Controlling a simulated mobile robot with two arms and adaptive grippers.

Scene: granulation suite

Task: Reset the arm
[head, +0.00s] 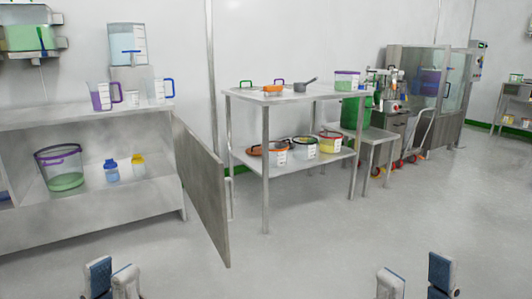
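My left gripper (112,280) is at the bottom left of the head view. Its two fingers stand up side by side, partly overlapping in the picture, with a blue pad face showing and nothing between them. My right gripper (416,280) is at the bottom right, its fingers spread with a clear gap and floor visible between them. Both are empty and apart from all furniture. The arms behind the fingertips are out of the frame.
A cabinet (100,204) at left has its door (203,190) swung open into the room. A steel two-tier table (325,92) with containers stands in the middle. A cart and machines (440,85) are at the back right. The floor (330,245) ahead is clear.

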